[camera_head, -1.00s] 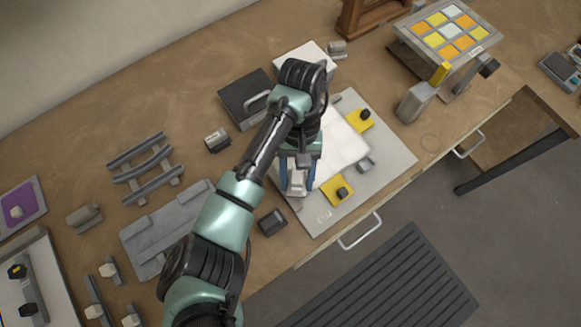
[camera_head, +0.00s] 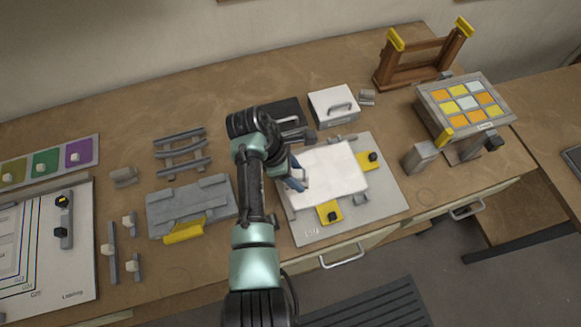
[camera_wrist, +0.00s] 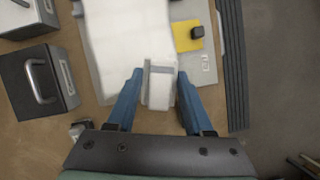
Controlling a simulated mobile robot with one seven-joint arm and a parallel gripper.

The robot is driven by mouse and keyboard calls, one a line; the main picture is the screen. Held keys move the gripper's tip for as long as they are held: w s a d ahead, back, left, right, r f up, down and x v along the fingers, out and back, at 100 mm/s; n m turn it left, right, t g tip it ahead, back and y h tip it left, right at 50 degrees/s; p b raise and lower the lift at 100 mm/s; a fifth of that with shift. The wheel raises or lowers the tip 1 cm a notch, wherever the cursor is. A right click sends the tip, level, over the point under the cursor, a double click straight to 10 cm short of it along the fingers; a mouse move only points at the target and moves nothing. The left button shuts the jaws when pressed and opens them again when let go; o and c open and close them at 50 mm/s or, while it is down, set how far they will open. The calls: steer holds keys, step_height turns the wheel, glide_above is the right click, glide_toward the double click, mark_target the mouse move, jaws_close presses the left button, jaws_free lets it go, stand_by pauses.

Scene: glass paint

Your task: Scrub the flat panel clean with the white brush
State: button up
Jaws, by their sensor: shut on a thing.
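The flat panel (camera_head: 335,168) is a white sheet on a light grey board (camera_head: 385,205), held by yellow corner clamps (camera_head: 328,212). It also shows in the wrist view (camera_wrist: 112,35), pale all over. My gripper (camera_head: 296,178) is at the panel's left edge. In the wrist view its blue fingers (camera_wrist: 158,82) stand on either side of the white brush (camera_wrist: 160,92), a pale block with a grey strip, and are shut on it. The brush overlaps the panel's near edge in that view. I cannot tell whether it touches the panel. The arm hides part of the board in the head view.
A white box with a handle (camera_head: 334,105) and a dark box (camera_head: 283,112) stand behind the board. A tilted stand with coloured tiles (camera_head: 466,103) is at the right. A grey slotted plate (camera_head: 190,206) lies left of my arm. Bare wood lies farther back.

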steer(key=n, duration=0.1)
steer(key=a+n+t, duration=0.1)
steer(key=n, duration=0.1)
steer(key=shift+s+a+f+p, duration=0.1)
steer(key=shift+s+f+p, duration=0.05)
steer(key=shift+f+p, duration=0.15)
step_height(320, 180, down, 3)
steer(key=b, duration=0.3)
steer(key=shift+f+b, duration=0.1)
steer(key=shift+b, duration=0.25)
steer(key=shift+a+r, duration=0.1)
steer(key=shift+r, duration=0.1)
